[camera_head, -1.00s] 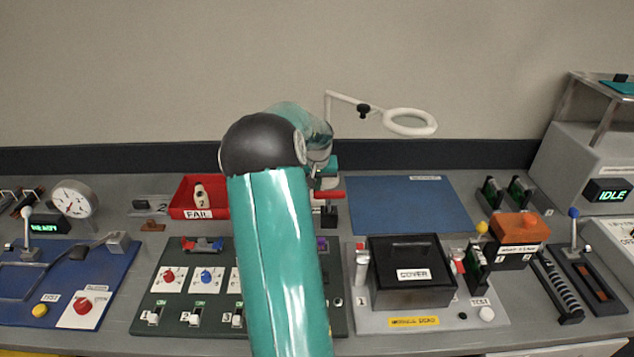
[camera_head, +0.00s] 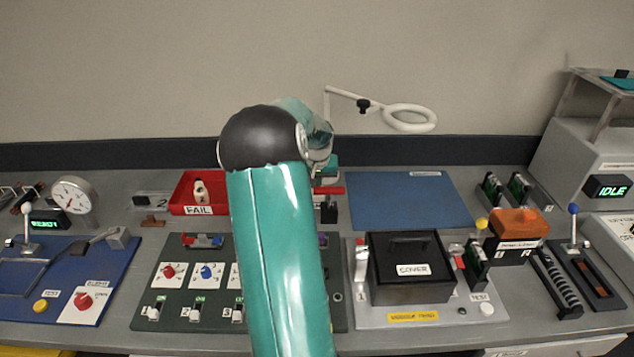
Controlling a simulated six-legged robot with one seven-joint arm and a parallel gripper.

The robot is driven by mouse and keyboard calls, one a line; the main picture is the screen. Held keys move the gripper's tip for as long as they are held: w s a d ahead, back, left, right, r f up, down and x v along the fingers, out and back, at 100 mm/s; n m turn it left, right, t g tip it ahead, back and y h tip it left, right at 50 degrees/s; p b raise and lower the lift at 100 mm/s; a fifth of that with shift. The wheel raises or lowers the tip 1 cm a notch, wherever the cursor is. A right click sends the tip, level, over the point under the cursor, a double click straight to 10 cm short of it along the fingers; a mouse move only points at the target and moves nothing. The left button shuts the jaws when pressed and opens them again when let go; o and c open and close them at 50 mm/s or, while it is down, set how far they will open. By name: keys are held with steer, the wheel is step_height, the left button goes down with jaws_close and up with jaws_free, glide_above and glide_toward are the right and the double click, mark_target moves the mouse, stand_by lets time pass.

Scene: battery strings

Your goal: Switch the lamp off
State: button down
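The lamp (camera_head: 408,117) is a white ring on a white jointed arm at the back of the bench, with a dark knob (camera_head: 363,105) on its arm. The lower part of its arm is hidden behind my own arm. I cannot tell from its ring whether it is lit, and I see no clear lamp switch. My teal arm with its black joint rises through the middle of the view. My gripper is hidden behind it.
A black box marked COVER (camera_head: 411,270) stands right of my arm. A green panel (camera_head: 160,325) with knobs and switches lies left of it. A red FAIL bin (camera_head: 186,206) is behind the panel. A blue mat (camera_head: 408,203) behind the box is clear.

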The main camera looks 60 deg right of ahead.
steer(key=shift+r, duration=0.35)
steer(key=a+v, duration=0.1)
steer(key=v, duration=1.2)
steer(key=shift+s, duration=0.3)
steer(key=w+a+r+n+t+y, duration=0.1)
steer(key=w+a+r+n, duration=0.15)
steer(key=a, duration=0.65)
steer(key=w+a+r+n+t, duration=0.1)
steer(key=w+a, duration=0.3)
steer(key=a, duration=0.5)
steer(key=w+a+r+n+t+y, duration=0.1)
steer(key=w+a+r+n, duration=0.15)
steer(key=a, duration=0.55)
steer(key=s+a+n, duration=0.2)
steer(key=a, duration=0.7)
steer(key=s+a+f+n, duration=0.1)
steer(key=s+a+n, duration=0.1)
steer(key=a, duration=0.7)
steer(key=s+a+f+n+t, duration=0.1)
steer(key=s+a, duration=0.3)
steer(key=a, duration=0.5)
steer(key=shift+a+f+n+y, duration=0.25)
steer(key=shift+n+y, duration=0.15)
steer(key=shift+n, duration=0.4)
